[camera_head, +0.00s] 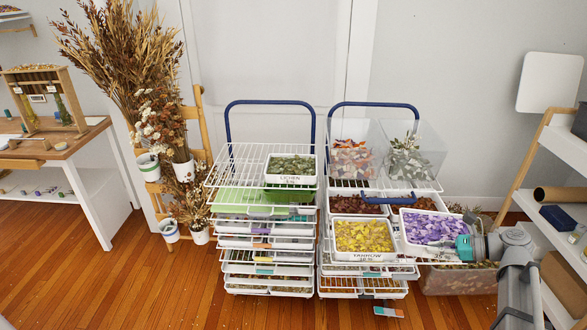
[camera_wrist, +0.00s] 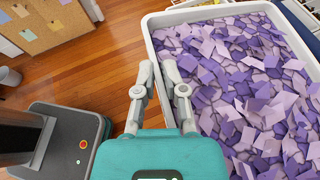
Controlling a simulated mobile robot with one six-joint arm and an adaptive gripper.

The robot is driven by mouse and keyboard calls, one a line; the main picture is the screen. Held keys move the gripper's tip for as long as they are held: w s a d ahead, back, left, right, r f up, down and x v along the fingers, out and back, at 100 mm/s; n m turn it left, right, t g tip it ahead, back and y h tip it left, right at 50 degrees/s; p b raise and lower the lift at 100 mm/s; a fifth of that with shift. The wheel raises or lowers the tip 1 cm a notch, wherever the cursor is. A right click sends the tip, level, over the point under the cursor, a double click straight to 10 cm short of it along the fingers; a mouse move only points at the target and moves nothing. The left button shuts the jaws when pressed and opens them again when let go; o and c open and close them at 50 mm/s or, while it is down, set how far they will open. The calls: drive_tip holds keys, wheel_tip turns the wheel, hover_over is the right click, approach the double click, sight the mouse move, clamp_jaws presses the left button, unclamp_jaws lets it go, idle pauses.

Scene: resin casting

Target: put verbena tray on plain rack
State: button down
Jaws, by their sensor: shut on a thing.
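The verbena tray is most likely the white tray (camera_head: 405,248) of purple petals at the right rack's front right; no label on it is readable. It fills the right of the wrist view (camera_wrist: 150,40). My gripper (camera_head: 466,247) is shut on its near wall, and the fingers (camera_wrist: 166,75) pinch the rim in the wrist view. The tray is held in front of the right wire rack (camera_head: 345,187) and partly hides its shelves. A left wire rack (camera_head: 235,170) stands beside it. I cannot tell which rack is the plain one.
A lichen tray (camera_head: 291,181) sits on the left rack's top, with bare wire to its left. A yarrow tray (camera_head: 363,256) sits at the right rack's front. Clear bins (camera_head: 420,160) fill that rack's top. A shelf unit (camera_head: 565,150) stands at right.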

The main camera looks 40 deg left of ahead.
wheel_tip(320, 180, up, 7)
drive_tip(key=p, duration=0.6)
drive_tip(key=shift+r, duration=0.2)
drive_tip(key=shift+s+f, duration=0.1)
